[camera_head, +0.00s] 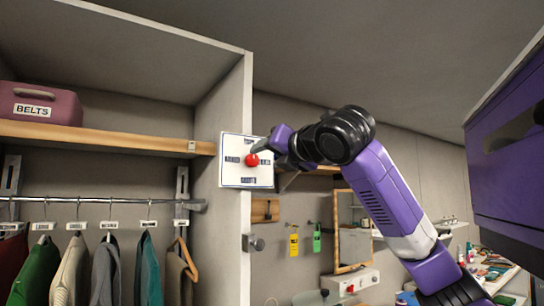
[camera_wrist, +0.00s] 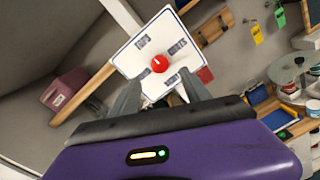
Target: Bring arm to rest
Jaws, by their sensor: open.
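My purple and black arm reaches up from the lower right in the head view. My gripper (camera_head: 268,150) is at the white panel with the red knob (camera_head: 252,160), on the side edge of the wardrobe. In the wrist view my gripper (camera_wrist: 163,90) has its two grey fingers apart, one on each side below the red knob (camera_wrist: 159,63). The fingers hold nothing that I can see. Whether they touch the panel (camera_wrist: 140,50) I cannot tell. The panel carries small dark labels around the knob.
The open wardrobe has a shelf (camera_head: 100,136) with a pink BELTS box (camera_head: 40,104), and several jackets hang below it. A mirror (camera_head: 350,230), yellow and green tags (camera_head: 293,243) and a cluttered counter (camera_head: 505,278) lie behind my arm.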

